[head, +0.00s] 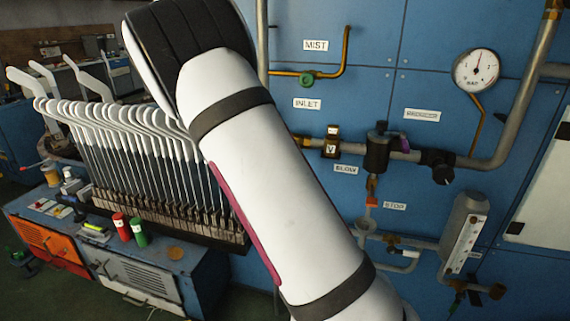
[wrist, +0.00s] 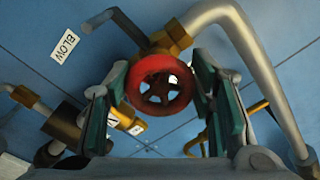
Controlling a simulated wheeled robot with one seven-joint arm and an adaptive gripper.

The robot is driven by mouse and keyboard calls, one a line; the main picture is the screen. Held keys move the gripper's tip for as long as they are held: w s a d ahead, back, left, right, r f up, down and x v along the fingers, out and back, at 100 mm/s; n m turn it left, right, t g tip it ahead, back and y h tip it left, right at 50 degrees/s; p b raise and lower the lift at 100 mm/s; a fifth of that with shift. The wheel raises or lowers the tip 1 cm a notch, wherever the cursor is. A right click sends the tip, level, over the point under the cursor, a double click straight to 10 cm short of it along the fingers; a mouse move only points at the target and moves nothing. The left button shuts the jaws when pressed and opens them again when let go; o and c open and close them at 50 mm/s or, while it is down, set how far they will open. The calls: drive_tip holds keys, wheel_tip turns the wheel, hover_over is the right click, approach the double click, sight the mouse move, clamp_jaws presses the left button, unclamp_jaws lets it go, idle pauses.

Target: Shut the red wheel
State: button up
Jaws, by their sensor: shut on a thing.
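The red wheel (wrist: 160,84) is a small round handwheel with spokes, on a brass valve body (wrist: 172,40) in the wrist view. My gripper (wrist: 162,95) has one finger on each side of the wheel, closed against its rim. The wheel faces the wrist camera. In the head view my white arm crosses the middle of the picture, and neither the red wheel nor the gripper can be made out there.
A grey pipe (wrist: 255,55) curves close by on the right of the wheel. A blue wall panel (head: 350,95) carries pipes, a pressure gauge (head: 476,71) and a green wheel (head: 307,79). A rack of white sock forms (head: 150,140) stands at left.

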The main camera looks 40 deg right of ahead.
drive_tip(key=m+b, duration=0.4)
drive_tip(key=b, duration=0.2)
drive_tip(key=shift+w+f+m, duration=0.1)
drive_tip(key=shift+w+m, duration=0.05)
drive_tip(key=shift+m, duration=0.15)
drive_tip(key=m+b, duration=0.3)
drive_tip(key=b, duration=0.2)
drive_tip(key=shift+r+m+b, duration=0.25)
drive_tip(key=shift+m+b, duration=0.65)
drive_tip(key=shift+b, duration=0.3)
drive_tip(key=shift+r, duration=0.1)
drive_tip(key=o, duration=1.2)
drive_tip(key=shift+c, duration=0.2)
drive_tip(key=shift+a, duration=0.15)
drive_tip(key=v, duration=1.2)
